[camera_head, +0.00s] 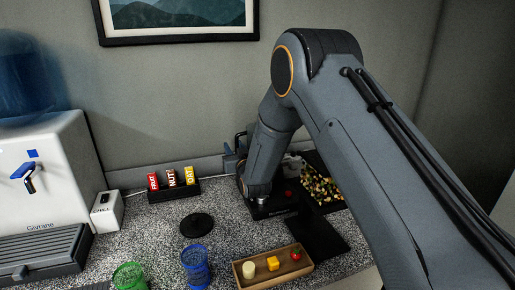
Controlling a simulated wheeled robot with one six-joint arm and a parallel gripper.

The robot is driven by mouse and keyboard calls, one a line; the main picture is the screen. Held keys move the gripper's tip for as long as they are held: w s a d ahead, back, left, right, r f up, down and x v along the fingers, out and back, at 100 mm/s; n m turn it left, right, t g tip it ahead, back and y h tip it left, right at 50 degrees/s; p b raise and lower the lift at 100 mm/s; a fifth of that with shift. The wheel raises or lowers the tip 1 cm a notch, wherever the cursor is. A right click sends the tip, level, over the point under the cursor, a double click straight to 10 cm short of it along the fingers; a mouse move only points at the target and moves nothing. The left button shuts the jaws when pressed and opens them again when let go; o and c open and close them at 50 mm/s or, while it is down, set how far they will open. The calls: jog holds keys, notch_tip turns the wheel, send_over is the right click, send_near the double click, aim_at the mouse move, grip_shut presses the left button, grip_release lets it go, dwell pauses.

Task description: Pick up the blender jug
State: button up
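I cannot make out the blender jug for certain. A dark handle-like loop (240,141) and a grey-blue piece (231,160) show just left of my forearm, by the wall, and I cannot tell what they belong to. My arm comes in from the right, bends high up and reaches down to the counter, covering much of that area. My gripper (258,195) is low over a black, base-like object (279,207) with a red spot. Its fingers are too small and dark to tell whether they are open, shut or holding something.
A wooden tray (262,284) with small food pieces is at the front. Blue (196,266) and green (129,276) cups stand left of it. A black disc (197,225), a bar holder (174,194) and a water dispenser (40,175) are further left. Mixed food pieces (320,187) lie beside my arm.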

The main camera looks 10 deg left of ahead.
jog(key=shift+d, duration=0.15)
grip_shut()
jog(key=shift+r, duration=0.15)
dwell(1.1)
